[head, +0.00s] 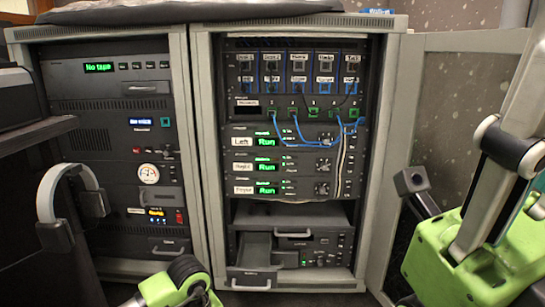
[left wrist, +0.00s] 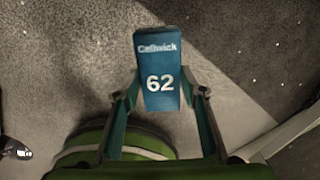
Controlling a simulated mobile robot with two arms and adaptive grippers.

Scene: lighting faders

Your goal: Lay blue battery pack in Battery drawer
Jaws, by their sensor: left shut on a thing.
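The blue battery pack (left wrist: 160,70), marked "Cellwick" and "62", shows in the left wrist view, upright in the picture. My left gripper (left wrist: 161,94) is shut on it, one finger on each side of its lower half. Speckled floor lies behind it. In the head view only a green and black part of my left arm shows at the bottom; the pack and fingers are out of sight there. The Battery drawer (head: 249,281) is pulled out low in the right rack, its label small, its inside partly visible. My right gripper's fingers are not seen; green arm links fill the right side.
The open rack door (head: 455,42) stands at the right. Blue cables (head: 318,141) hang across the rack's front above the drawer. A shelf gap (head: 285,212) lies above the drawer. The left rack (head: 118,160) stands close beside it.

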